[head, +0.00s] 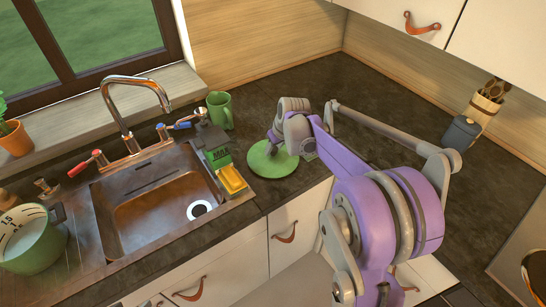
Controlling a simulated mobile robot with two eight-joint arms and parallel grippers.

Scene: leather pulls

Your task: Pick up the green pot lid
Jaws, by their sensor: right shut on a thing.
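The green pot lid (263,167) is a round disc over the dark counter, right of the sink and near the counter's front edge. My right gripper (272,146) is above the lid and shut on it near the middle. I cannot tell whether the lid touches the counter. My left gripper is not in view.
A green mug (220,111) stands behind the lid. A sponge box (216,148) and the sink (160,205) with its faucet (131,100) are to the left, with a green pot (32,247) farther left. A grey canister (461,134) and utensil holder (486,105) stand at the right.

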